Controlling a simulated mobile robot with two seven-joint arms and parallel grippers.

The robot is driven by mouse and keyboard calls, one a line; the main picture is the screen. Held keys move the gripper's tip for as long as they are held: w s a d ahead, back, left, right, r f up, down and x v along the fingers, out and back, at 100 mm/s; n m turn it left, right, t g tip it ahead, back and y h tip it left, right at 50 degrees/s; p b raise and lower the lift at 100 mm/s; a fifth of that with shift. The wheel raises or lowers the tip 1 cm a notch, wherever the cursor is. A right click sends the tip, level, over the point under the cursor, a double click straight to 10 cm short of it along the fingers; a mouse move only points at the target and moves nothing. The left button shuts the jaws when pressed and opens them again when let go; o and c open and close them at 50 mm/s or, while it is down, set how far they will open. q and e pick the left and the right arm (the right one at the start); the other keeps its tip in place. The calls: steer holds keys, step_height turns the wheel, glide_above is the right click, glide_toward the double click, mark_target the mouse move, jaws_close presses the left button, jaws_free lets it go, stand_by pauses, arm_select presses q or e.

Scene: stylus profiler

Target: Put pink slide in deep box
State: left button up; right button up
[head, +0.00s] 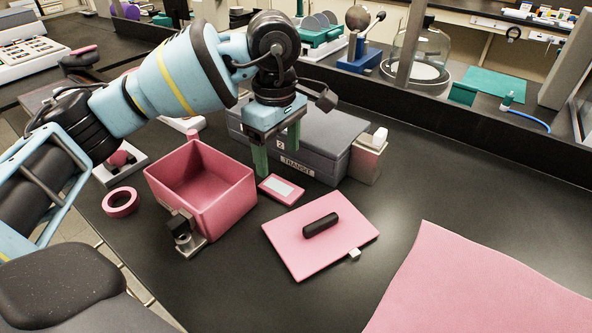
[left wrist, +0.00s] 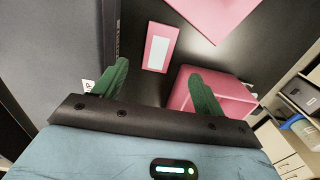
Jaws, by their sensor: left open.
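The pink slide (head: 282,190), a small flat pink piece with a white panel, lies on the dark bench right of the deep box. It also shows in the left wrist view (left wrist: 159,47), just beyond and between the fingers. The deep box (head: 222,206) is an open pink box; it shows behind the right finger in the left wrist view (left wrist: 234,91). My left gripper (head: 277,161) is open and empty, its green fingers pointing down above the bench, just behind the slide and beside the grey case. My right gripper is not in view.
A grey case marked TRANSIT (head: 330,140) stands close behind the left gripper. A pink lid-like plate with a black handle (head: 320,232) lies right of the slide. A pink ring (head: 120,202), a small metal block device (head: 184,235) and a pink mat (head: 470,285) are nearby.

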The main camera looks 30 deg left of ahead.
mark_target(281, 188)
arm_select(q)
steer(key=shift+w, duration=0.25)
steer(key=shift+s+f, duration=0.25)
steer(key=shift+f, duration=0.15)
steer(key=shift+w+f, duration=0.1)
steer(key=shift+f, duration=3.35)
steer(key=c, duration=1.1)
step_height(281, 188, up, 10)
steer(key=shift+r, duration=0.1)
steer(key=shift+c, duration=0.2)
